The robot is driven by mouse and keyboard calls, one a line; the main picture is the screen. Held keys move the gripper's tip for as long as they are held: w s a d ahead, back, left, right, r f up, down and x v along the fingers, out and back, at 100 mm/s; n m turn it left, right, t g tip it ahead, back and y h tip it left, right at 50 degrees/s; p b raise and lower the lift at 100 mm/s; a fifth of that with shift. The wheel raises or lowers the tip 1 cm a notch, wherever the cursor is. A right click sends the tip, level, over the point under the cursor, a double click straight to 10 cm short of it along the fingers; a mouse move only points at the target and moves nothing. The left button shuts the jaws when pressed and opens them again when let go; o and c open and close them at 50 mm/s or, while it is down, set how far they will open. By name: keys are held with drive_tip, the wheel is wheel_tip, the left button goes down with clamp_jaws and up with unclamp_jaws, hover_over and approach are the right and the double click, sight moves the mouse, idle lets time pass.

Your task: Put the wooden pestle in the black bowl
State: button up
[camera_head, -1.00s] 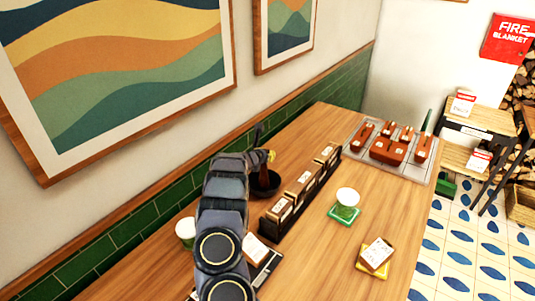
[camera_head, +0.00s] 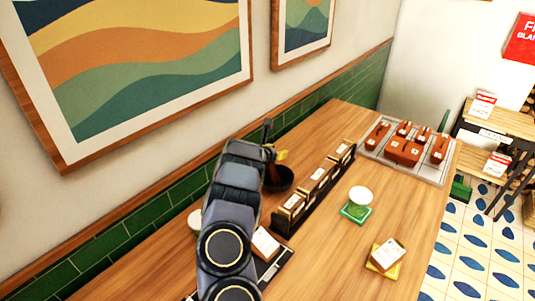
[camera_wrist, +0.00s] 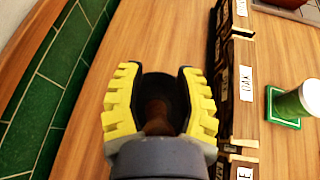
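The black bowl (camera_head: 281,180) stands on the table left of the dark card rack. It also shows between my fingers in the wrist view (camera_wrist: 158,86). The brown wooden pestle (camera_head: 269,168) stands tilted at the bowl, its lower end seeming to rest inside; in the wrist view (camera_wrist: 157,117) it lies between my fingers. My gripper (camera_head: 275,142) is over the bowl. Its yellow-padded fingers (camera_wrist: 160,98) are spread, with gaps beside the pestle. My arm hides part of the pestle and the bowl's left side.
A dark rack of labelled boxes (camera_head: 316,190) stands close right of the bowl. A tray of brown pieces (camera_head: 405,148) is at the back. The green-tiled wall is close left.

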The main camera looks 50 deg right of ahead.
drive_tip(key=v, duration=0.7)
drive_tip(key=shift+a+r, duration=0.15)
drive_tip(key=shift+a, duration=0.2)
